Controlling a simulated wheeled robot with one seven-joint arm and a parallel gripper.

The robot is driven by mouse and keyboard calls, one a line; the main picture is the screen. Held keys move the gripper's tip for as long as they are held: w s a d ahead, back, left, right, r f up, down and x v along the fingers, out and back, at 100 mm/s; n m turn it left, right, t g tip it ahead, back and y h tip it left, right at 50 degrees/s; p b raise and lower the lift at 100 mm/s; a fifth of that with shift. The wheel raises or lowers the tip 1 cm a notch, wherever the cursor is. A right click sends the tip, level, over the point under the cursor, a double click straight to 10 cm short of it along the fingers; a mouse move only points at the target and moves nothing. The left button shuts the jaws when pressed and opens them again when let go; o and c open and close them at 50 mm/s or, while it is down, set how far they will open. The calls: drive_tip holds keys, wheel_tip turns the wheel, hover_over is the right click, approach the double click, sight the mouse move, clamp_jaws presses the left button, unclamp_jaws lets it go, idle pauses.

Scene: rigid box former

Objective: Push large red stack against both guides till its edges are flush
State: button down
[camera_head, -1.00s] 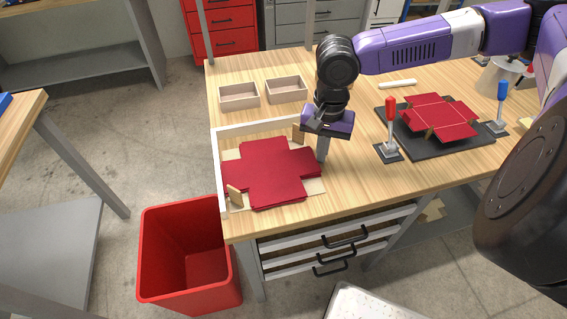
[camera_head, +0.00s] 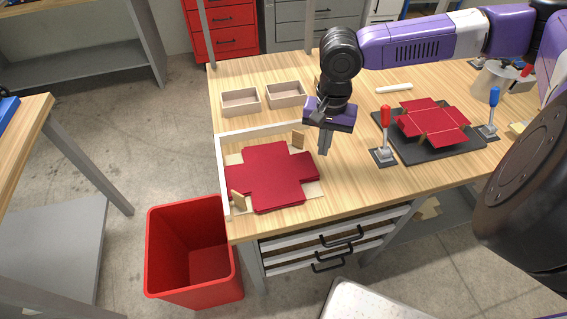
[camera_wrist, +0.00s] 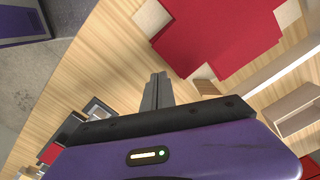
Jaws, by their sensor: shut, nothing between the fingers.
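The large red stack (camera_head: 268,178) is a cross-shaped pile of card lying flat on a pale board at the table's front left. White guide rails (camera_head: 221,170) run along its left and far sides. A strip of board shows before the far rail (camera_head: 270,130). My gripper (camera_head: 325,153) is shut and empty, pointing down just right of the stack, apart from it. In the wrist view, the shut fingers (camera_wrist: 157,90) are beside the red stack (camera_wrist: 215,35).
Small wooden tabs (camera_head: 298,140) (camera_head: 238,201) stand at the stack's far right and near left. Two empty trays (camera_head: 240,101) (camera_head: 286,94) sit behind. A black fixture (camera_head: 440,150) with red and blue levers holds a smaller red blank to the right. A red bin (camera_head: 190,250) stands below the left front.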

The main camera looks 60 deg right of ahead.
drive_tip(key=shift+s+d+r+p, duration=0.1)
drive_tip(key=shift+s+r+p, duration=0.05)
drive_tip(key=shift+r+p, duration=0.9)
drive_tip(key=shift+s+d+r+p, duration=0.1)
drive_tip(key=shift+r+p, duration=0.85)
drive_tip(key=shift+r, duration=0.2)
